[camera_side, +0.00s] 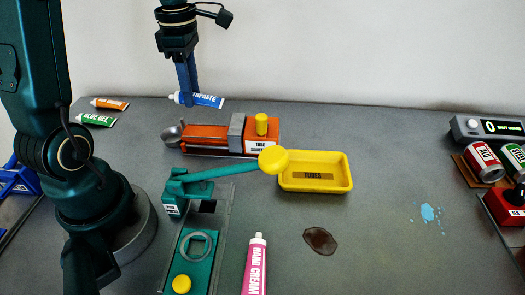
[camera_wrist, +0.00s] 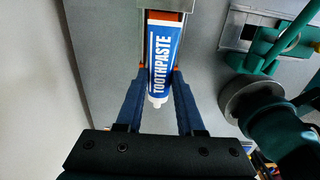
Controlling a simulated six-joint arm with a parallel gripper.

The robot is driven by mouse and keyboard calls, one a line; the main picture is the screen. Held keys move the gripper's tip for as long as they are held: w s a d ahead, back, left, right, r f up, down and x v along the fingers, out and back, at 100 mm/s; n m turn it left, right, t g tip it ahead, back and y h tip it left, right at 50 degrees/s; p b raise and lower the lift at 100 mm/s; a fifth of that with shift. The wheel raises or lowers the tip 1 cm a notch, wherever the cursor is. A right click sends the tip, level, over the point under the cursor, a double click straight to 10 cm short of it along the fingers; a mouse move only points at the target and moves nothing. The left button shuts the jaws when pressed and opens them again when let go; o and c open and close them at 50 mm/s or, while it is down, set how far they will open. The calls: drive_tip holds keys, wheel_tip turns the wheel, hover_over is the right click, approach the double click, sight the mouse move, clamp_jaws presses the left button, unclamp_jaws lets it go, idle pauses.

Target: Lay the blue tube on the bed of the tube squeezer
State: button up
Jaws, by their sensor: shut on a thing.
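The blue toothpaste tube (camera_side: 205,100) is in my gripper (camera_side: 189,98). In the wrist view my gripper (camera_wrist: 160,72) has one finger on each side of the blue tube (camera_wrist: 163,55), with its white cap toward me. The tube squeezer (camera_side: 205,139) is orange, with a grey block, a yellow knob and a metal cup at its left end. In the side view the tube shows above and behind it. In the wrist view the tube covers most of the squeezer (camera_wrist: 170,5), whose grey and orange parts show at the top edge. The bed is mostly hidden there.
Orange (camera_side: 110,104) and green (camera_side: 97,119) tubes lie at the back left. A teal press (camera_side: 195,240) with a long lever stands in front of the squeezer. A yellow tray (camera_side: 335,185) and a pink tube (camera_side: 255,268) are nearby. The table's right middle is mostly clear.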

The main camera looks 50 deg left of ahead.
drive_tip(key=shift+f, duration=3.55)
drive_tip(key=o, duration=1)
drive_tip(key=shift+r, duration=3.55)
